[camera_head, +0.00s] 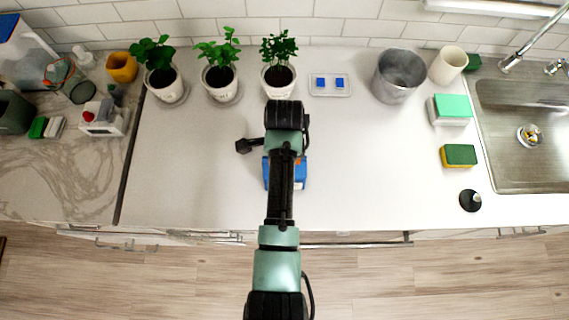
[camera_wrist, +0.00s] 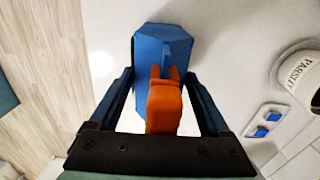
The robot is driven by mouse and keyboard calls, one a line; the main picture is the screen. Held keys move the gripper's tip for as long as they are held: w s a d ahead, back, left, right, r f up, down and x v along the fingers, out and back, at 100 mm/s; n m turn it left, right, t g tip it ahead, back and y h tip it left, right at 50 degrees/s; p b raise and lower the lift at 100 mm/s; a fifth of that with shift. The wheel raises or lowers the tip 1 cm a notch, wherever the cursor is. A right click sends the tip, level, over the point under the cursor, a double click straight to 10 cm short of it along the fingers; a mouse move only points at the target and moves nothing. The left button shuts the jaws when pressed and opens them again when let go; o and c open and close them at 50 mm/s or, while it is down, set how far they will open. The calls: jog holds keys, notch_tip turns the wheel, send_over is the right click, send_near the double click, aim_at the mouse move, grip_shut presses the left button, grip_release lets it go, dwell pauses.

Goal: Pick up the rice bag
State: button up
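A blue package with a peaked, folded top (camera_wrist: 163,48), which looks like the rice bag, is on the white counter. An orange clip-like piece (camera_wrist: 164,105) sits at its top, towards my wrist camera. In the head view the package (camera_head: 301,178) is mostly hidden under my arm, with a bit of orange showing. My gripper (camera_wrist: 159,82) is open, one dark finger on each side of the orange piece, the tips near the package's sides. I cannot tell whether the fingers touch it.
Several potted plants (camera_head: 220,78) line the back wall. A small tray with blue pieces (camera_head: 330,84), a grey bucket (camera_head: 398,75), sponges (camera_head: 458,156) and a sink (camera_head: 520,120) are on the right. The counter either side of the package is mostly clear.

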grip_shut()
jog(key=shift+w+r, duration=0.1)
